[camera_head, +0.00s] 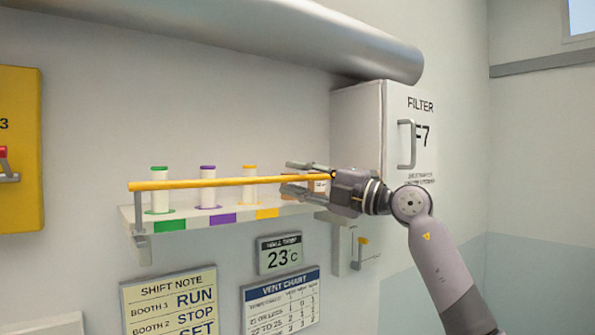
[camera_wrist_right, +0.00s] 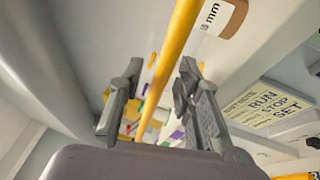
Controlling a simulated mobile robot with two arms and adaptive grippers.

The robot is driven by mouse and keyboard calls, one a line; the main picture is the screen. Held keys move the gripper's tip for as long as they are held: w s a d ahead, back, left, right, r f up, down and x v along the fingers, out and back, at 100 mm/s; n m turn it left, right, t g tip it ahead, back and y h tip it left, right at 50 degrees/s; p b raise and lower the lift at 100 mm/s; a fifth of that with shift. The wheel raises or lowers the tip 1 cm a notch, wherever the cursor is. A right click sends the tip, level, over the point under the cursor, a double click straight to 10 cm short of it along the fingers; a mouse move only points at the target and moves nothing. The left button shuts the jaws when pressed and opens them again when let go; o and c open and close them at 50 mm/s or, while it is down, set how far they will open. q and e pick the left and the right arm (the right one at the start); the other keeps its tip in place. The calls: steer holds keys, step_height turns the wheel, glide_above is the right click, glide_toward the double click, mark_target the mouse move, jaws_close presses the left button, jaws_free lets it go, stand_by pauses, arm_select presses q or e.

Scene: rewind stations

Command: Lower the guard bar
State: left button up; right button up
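The yellow guard bar (camera_head: 215,183) runs almost level along the front of a white wall shelf (camera_head: 190,218). A grey post (camera_head: 139,213) stands at its left end. My right gripper (camera_head: 287,177) is at the bar's right end, with one finger above the bar and one below. In the right wrist view the bar (camera_wrist_right: 178,40) passes between the two fingers (camera_wrist_right: 155,88). A gap shows on each side, so the gripper is open around the bar. My left gripper is not in view.
Green-topped (camera_head: 160,172), purple-topped (camera_head: 208,172) and yellow-topped (camera_head: 250,172) white rolls stand behind the bar. A white filter cabinet (camera_head: 358,125) with a handle (camera_head: 407,145) is at the right. A large grey pipe (camera_head: 250,35) runs above. Charts hang below the shelf.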

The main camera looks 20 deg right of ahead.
steer(key=shift+c, duration=0.2)
jaws_close()
stand_by(0.3)
stand_by(0.5)
